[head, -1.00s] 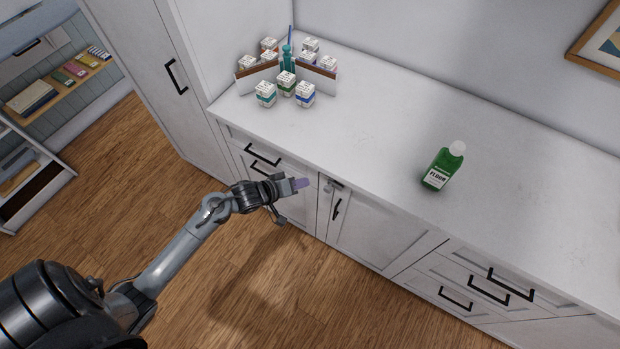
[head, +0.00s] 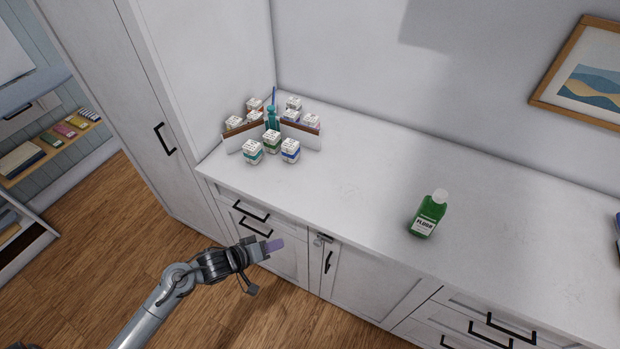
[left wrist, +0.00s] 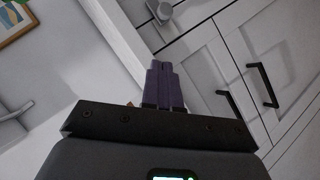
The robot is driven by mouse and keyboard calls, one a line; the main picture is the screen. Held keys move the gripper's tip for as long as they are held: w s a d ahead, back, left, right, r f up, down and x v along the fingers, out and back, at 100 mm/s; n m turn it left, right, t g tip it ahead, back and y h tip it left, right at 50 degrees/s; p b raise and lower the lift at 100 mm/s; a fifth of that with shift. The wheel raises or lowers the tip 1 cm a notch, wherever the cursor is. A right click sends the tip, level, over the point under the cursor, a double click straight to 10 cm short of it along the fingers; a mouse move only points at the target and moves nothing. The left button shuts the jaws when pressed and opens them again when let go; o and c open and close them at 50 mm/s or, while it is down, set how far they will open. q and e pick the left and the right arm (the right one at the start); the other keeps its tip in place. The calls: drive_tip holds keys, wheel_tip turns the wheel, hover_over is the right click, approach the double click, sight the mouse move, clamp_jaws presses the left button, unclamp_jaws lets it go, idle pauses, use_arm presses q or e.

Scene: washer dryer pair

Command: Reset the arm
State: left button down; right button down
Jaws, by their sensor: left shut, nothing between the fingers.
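My left gripper (head: 275,245) is in front of the white base cabinets, below the counter edge and close to the drawer fronts. Its purple fingers are together and hold nothing. In the left wrist view the purple fingers (left wrist: 163,86) are side by side, with cabinet fronts beyond them. My left arm comes in from the bottom left of the head view. My right gripper is not in the head view.
The white counter (head: 350,190) holds a green bottle (head: 429,216) and several small boxes (head: 271,142) by a low divider. Black handles (head: 251,211) stick out from the drawers. A tall cabinet (head: 150,110) stands at left. Wooden floor (head: 90,290) is open below.

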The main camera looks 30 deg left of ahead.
use_arm(q)
drive_tip(key=s+d+r+m+g, duration=0.1)
drive_tip(key=s+d, duration=0.5)
drive_tip(key=d, duration=0.5)
drive_tip(key=s+r+m+g+y, duration=0.3)
drive_tip(key=s+m+g, duration=0.45)
drive_tip(key=s, duration=0.35)
wheel_tip(320, 180, up, 24)
drive_tip(key=m+p, duration=0.1)
drive_tip(key=p, duration=2.2)
drive_tip(key=shift+a+f+t, duration=0.15)
drive_tip(key=shift+f+t, duration=0.1)
drive_tip(key=shift+t, duration=0.1)
